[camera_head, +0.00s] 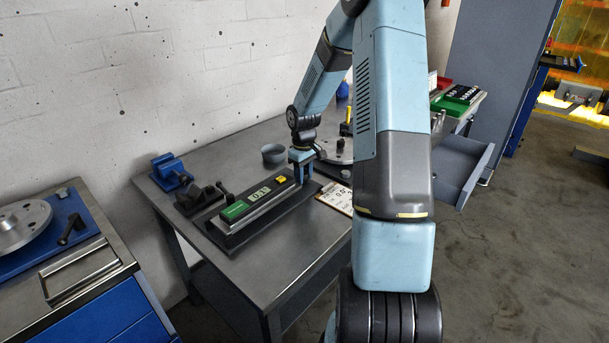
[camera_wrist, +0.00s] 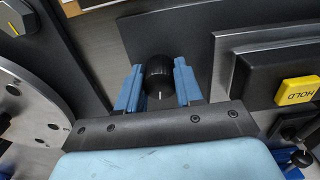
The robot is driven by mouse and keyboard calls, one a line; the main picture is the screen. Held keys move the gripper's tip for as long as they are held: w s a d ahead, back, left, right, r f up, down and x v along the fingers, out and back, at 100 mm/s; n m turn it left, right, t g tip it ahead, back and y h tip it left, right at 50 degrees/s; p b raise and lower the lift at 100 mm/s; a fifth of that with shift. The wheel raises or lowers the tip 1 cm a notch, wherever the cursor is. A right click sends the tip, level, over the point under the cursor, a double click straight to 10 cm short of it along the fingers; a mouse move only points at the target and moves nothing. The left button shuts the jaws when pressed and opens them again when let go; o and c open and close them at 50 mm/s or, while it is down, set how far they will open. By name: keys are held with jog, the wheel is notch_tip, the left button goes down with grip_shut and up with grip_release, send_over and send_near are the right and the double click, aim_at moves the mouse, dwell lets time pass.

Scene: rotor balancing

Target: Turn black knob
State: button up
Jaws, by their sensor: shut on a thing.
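The black knob (camera_wrist: 159,78) shows in the wrist view, a dark cylinder with a white mark on its near face. My gripper (camera_wrist: 159,88) has its two blue fingers on the left and right sides of the knob and is shut on it. In the head view my gripper (camera_head: 302,172) points down at the right end of a dark instrument (camera_head: 262,223) on the grey workbench. The knob is hidden there behind the fingers. The instrument carries a small display (camera_head: 259,193), a green label and a yellow HOLD button (camera_wrist: 297,91).
A blue vise (camera_head: 169,171) and black blocks (camera_head: 199,199) stand left of the instrument. A grey cup (camera_head: 273,154) stands behind it. A clipboard (camera_head: 336,197) and a round metal plate (camera_wrist: 38,112) lie to its right. The bench front (camera_head: 290,265) is clear.

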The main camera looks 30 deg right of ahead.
jog(key=shift+d, duration=0.1)
dwell(0.3)
jog(key=o, duration=1)
jog(key=shift+o, duration=0.2)
notch_tip(320, 180, up, 14)
